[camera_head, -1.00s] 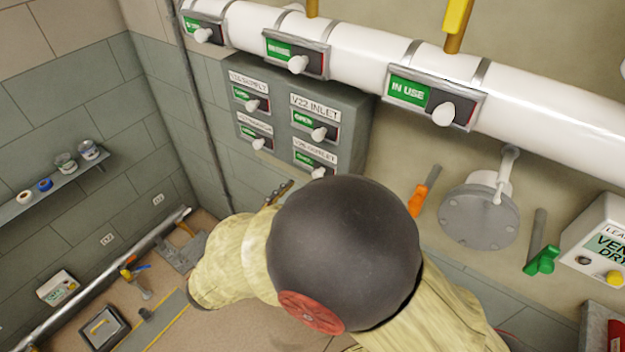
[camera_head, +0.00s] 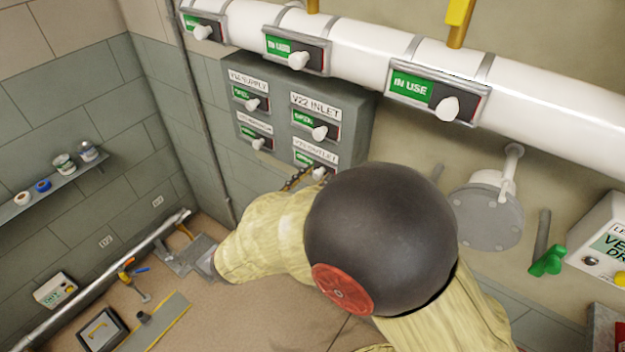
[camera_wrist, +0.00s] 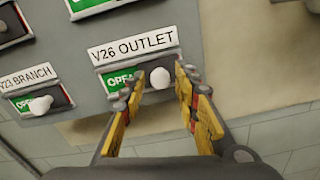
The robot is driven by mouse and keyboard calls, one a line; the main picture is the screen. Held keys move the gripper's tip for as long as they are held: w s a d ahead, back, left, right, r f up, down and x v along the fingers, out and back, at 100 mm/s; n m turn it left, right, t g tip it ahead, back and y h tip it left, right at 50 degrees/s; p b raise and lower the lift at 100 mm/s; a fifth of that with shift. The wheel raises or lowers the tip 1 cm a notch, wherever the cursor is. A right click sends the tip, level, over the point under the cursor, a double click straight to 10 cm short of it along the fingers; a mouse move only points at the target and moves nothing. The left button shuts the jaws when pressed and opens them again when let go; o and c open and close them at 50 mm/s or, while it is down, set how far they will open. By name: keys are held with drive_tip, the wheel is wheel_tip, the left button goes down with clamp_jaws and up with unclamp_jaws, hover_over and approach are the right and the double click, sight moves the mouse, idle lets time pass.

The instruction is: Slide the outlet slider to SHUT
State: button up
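The outlet slider is under the "V26 OUTLET" label in the wrist view, with a round white knob (camera_wrist: 160,78) at the right of its slot. The green OPEN field (camera_wrist: 118,80) shows left of the knob. My gripper (camera_wrist: 160,80) is open, its yellow fingers on either side of the knob, the left one partly over the slot. I cannot tell whether either finger touches the knob. In the head view the outlet slider (camera_head: 307,158) is at the lower right of the grey panel, its lower part partly hidden by my gripper and arm.
The V22 INLET slider (camera_head: 318,132) sits just above, and the V23 BRANCH slider (camera_wrist: 40,104) is to the left. A white pipe (camera_head: 560,110) with IN USE sliders runs above the panel. A round flange (camera_head: 485,215) and green-handled valve (camera_head: 547,262) are to the right.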

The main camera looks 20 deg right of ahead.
drive_tip(key=c, duration=0.6)
clamp_jaws()
